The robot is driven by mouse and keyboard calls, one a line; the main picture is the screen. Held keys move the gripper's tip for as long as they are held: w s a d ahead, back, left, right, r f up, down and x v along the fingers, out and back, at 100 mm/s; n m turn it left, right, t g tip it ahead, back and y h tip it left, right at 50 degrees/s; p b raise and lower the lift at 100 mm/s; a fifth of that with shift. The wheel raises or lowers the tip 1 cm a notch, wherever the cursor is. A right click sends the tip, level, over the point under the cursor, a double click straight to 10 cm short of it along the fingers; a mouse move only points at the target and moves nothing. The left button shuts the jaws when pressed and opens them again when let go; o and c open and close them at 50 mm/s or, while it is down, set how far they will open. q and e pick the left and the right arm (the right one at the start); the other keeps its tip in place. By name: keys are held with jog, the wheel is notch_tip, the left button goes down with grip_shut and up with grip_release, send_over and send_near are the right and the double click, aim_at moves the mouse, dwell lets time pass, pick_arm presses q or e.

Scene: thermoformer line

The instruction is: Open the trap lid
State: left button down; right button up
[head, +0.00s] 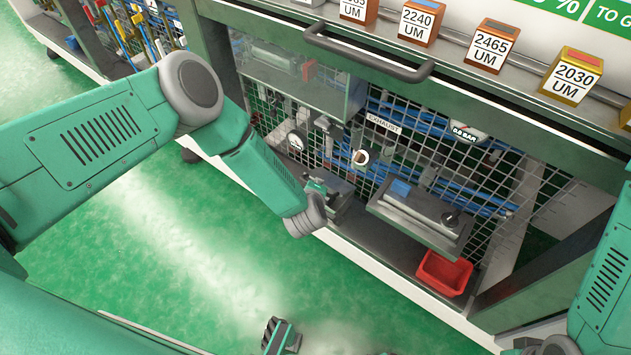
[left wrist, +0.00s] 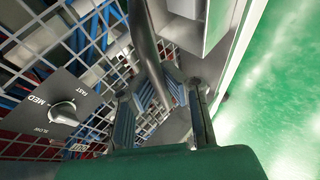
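I cannot single out a trap lid for certain. A clear-sided box (head: 300,82) hangs at the upper left of the mesh panel in the head view. My left gripper (head: 322,188) is low in front of the mesh, near the bottom ledge, partly hidden by its own wrist. In the left wrist view its two ridged fingers (left wrist: 162,105) stand apart. A dark grey pipe (left wrist: 146,45) runs down toward the gap between them; I cannot tell whether they touch it. A dark ridged part (head: 280,337) at the bottom edge may be my right gripper, mostly cut off.
A grey control box (head: 420,215) and a red bin (head: 443,273) are right of my left gripper. A speed knob (left wrist: 63,113) shows in the left wrist view. A long handle (head: 368,52) and numbered blocks (head: 490,46) are above. The green floor (head: 170,270) is open.

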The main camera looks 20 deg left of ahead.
pick_arm(q)
jog(key=w+r, duration=0.1)
jog(key=w, duration=0.1)
jog(key=w+d+r, duration=0.1)
jog(key=r, duration=0.1)
jog(key=shift+w+d+r, duration=0.15)
jog(key=shift+w+r, duration=0.15)
jog(key=shift+w, duration=0.05)
jog(key=shift+w+d+r+b, duration=0.35)
jog(key=shift+w+r, duration=0.1)
jog(key=shift+w, duration=0.55)
jog(key=shift+w+d+r+b, duration=0.2)
jog(key=shift+w+d+r, duration=0.2)
jog(key=shift+w, duration=0.65)
jog(key=shift+w+d+r+b, duration=0.3)
jog(key=shift+w+r, duration=0.15)
jog(key=shift+w, duration=0.55)
jog(key=c, duration=1.9)
grip_release()
jog(key=shift+s, duration=0.1)
jog(key=shift+s+f, duration=0.1)
jog(key=shift+s, duration=0.05)
send_near(339, 146)
jog(key=v, duration=0.5)
jog(key=shift+s+d+f, duration=0.1)
jog(key=shift+s+f, duration=0.1)
jog(key=shift+s, duration=0.35)
